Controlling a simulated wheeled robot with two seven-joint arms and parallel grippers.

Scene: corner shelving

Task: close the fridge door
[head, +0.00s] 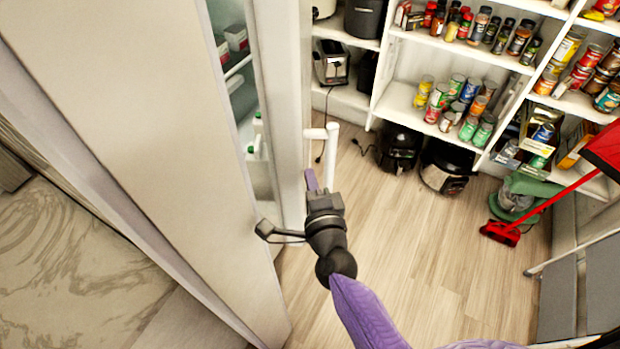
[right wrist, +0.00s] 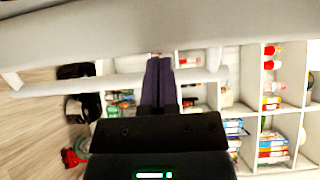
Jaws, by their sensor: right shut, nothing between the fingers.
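The fridge door (head: 283,100) is a white panel standing partly open. Through the gap beside it I see the fridge's inside (head: 240,90), with shelves and white bottles. A white bar handle (head: 331,155) sticks out from the door; the bar also crosses the right wrist view (right wrist: 115,83), below the pale door surface (right wrist: 110,30). My right gripper (head: 312,180) is shut and empty, its purple fingertips beside the handle's lower part, close to the door. In the right wrist view the fingers (right wrist: 158,75) overlap the bar; I cannot tell whether they touch it. My left gripper is out of view.
A large pale panel (head: 130,120) fills the left. White corner shelving (head: 400,95) with cans and jars stands behind. Black appliances (head: 398,148), a red broom (head: 500,233) and a grey step stool (head: 560,295) border the wood floor (head: 430,240), which is clear in the middle.

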